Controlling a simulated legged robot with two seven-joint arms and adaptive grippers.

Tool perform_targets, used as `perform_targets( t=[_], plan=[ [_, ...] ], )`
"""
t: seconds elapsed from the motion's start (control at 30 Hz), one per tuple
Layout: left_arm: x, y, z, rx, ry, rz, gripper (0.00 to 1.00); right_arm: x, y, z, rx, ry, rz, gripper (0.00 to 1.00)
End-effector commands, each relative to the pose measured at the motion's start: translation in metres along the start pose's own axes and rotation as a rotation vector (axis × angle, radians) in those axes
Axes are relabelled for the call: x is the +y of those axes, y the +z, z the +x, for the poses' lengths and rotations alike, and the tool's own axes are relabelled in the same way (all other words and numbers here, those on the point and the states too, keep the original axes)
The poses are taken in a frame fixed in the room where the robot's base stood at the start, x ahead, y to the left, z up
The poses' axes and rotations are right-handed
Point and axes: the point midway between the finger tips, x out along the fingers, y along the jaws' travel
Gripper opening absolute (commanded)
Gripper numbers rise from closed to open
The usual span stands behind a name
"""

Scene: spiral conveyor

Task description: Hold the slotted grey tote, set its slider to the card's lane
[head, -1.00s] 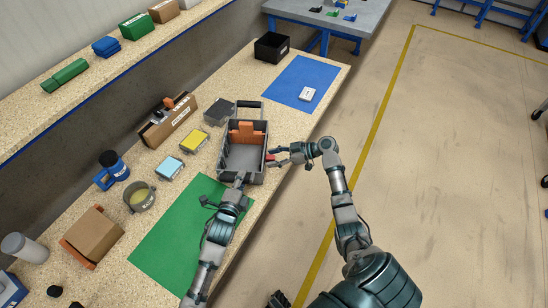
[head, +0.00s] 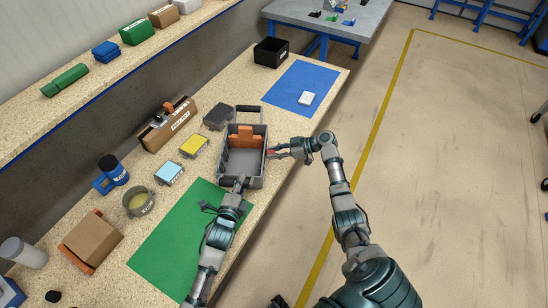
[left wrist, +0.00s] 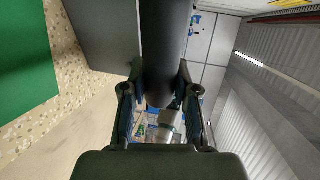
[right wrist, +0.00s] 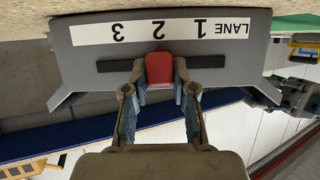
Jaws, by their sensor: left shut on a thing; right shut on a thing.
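The slotted grey tote (head: 260,172) stands on the speckled bench with an orange stepped piece (head: 245,138) inside. My left gripper (head: 240,182) is shut on the tote's near handle; the dark bar runs between its fingers in the left wrist view (left wrist: 165,45). My right gripper (head: 272,153) is at the tote's right side, shut on the red slider (right wrist: 159,68). The right wrist view shows the slot (right wrist: 112,66) and the upside-down lane label (right wrist: 225,29), reading LANE 1 2 3. The slider is in line with the 2. A white item (head: 306,98), perhaps the card, has no readable marking.
A blue mat (head: 290,80) and black bin (head: 271,51) lie beyond the tote. Yellow (head: 194,146), light-blue (head: 169,172) and dark (head: 218,117) boxes stand left of it. A green mat (head: 165,240) lies nearer, partly under my left arm.

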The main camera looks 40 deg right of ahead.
Motion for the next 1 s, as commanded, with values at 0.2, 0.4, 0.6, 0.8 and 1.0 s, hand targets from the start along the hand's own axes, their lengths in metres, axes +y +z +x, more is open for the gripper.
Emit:
perform_targets(
  t=[0.2,0.4,0.6,0.8,1.0],
  plan=[
    [0.012,0.0,0.0,-0.002,0.023,-0.002,0.0,0.0,0.002,0.0,-0.002,0.001,0.002,0.0],
    [0.012,0.0,0.0,-0.002,0.023,-0.002,0.0,0.0,0.002,0.0,-0.002,0.001,0.002,0.52],
    [0.012,0.0,0.0,-0.002,0.023,-0.002,0.0,0.0,0.002,0.0,-0.001,0.0,0.002,0.52],
    [0.012,0.0,0.0,-0.003,0.022,-0.002,0.0,0.0,0.003,-0.016,-0.003,0.002,0.002,0.52],
    [0.012,0.0,0.0,-0.003,0.022,-0.002,0.0,0.0,0.003,-0.061,-0.004,0.003,0.0,0.52]
  ],
)
